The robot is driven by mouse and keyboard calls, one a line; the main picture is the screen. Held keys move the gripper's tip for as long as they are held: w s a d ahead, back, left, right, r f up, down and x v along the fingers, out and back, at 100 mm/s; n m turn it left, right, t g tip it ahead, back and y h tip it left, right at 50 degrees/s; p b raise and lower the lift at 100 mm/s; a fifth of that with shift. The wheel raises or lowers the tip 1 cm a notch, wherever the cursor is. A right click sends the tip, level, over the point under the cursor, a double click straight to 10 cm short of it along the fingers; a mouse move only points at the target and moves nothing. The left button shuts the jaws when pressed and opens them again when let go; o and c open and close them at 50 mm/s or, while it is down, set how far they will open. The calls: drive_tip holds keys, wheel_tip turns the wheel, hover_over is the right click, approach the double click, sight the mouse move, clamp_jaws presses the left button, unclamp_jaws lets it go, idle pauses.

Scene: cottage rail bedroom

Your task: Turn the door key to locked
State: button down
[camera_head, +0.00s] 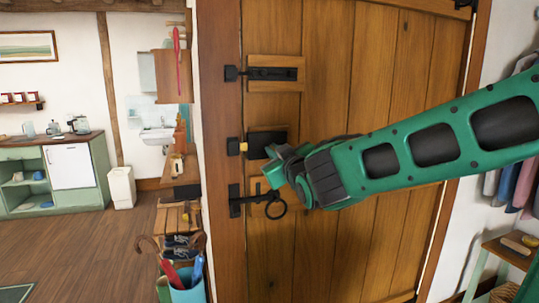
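The wooden door (330,75) stands in the middle of the head view and looks closed against its frame. A black lock case (262,137) is on its left side, with a small yellow piece (243,147) at its left edge by the black keeper on the frame. My gripper (271,166) reaches in from the right, its fingers in front of the lock case's lower right part. I cannot make out the key; the gripper may hide it. Whether the fingers touch or hold anything, or are open or shut, is unclear.
A black slide bolt (272,73) sits above the lock, and a latch with a ring handle (276,208) just below my gripper. An umbrella stand (187,290) and a shoe bench (180,218) are left of the door. A small shelf (508,253) and hanging clothes (524,185) are at the right.

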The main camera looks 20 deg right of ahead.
drive_tip(key=shift+a, duration=0.25)
drive_tip(key=shift+d, duration=0.2)
drive_tip(key=shift+n, duration=0.3)
drive_tip(key=shift+d+n, duration=0.1)
drive_tip(key=shift+n, duration=0.4)
drive_tip(key=n, duration=0.5)
drive_tip(key=shift+f, duration=0.1)
drive_tip(key=n, duration=0.6)
drive_tip(key=shift+f, duration=0.1)
drive_tip(key=shift+n, duration=0.3)
